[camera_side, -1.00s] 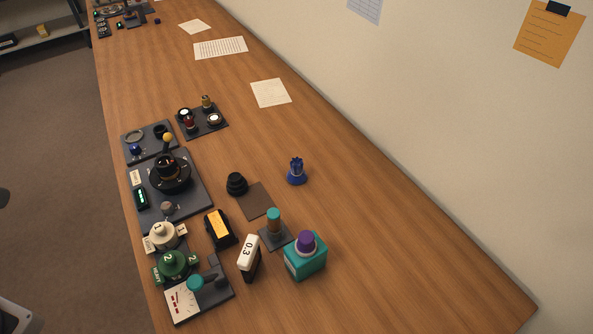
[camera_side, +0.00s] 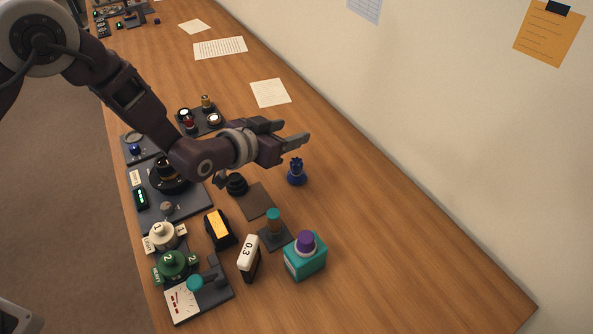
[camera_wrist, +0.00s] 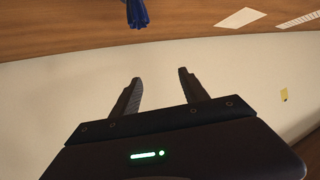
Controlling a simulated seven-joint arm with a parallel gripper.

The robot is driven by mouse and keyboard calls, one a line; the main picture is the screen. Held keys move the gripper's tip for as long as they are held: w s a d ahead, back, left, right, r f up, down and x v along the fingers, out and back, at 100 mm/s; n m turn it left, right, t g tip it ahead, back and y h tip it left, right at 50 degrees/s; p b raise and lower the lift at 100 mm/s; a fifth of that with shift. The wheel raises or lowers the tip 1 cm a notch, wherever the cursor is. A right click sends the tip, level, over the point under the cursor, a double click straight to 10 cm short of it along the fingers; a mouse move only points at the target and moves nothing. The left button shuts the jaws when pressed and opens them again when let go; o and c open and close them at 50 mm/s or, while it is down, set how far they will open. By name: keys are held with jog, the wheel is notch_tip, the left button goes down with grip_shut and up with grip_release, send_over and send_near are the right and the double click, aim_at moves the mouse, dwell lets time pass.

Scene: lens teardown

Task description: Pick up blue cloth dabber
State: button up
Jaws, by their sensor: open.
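The blue cloth dabber (camera_side: 296,172) stands upright on the wooden bench, with a round blue base and a tufted top. In the wrist view part of the blue dabber (camera_wrist: 137,13) shows at the top edge, beyond my fingertips and cut off by the frame. My gripper (camera_side: 297,132) is open and empty. In the side view it appears just above the dabber, its fingers pointing right toward the wall. Both fingers also show in the wrist view (camera_wrist: 160,80) with a gap between them.
A black knob-like piece (camera_side: 236,184) and a brown mat (camera_side: 256,201) lie left of the dabber. A teal box with a purple top (camera_side: 305,262) and a white 0.3 block (camera_side: 249,258) stand nearer the front. The bench right of the dabber is clear up to the wall.

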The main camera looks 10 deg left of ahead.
aim_at(293, 166)
jog(key=shift+h, duration=0.3)
jog(key=f, duration=0.3)
jog(key=d+f, duration=0.1)
jog(key=f, duration=0.5)
jog(key=shift+s+d+f, duration=0.15)
jog(key=shift+f, duration=0.25)
jog(key=x, duration=0.5)
grip_shut()
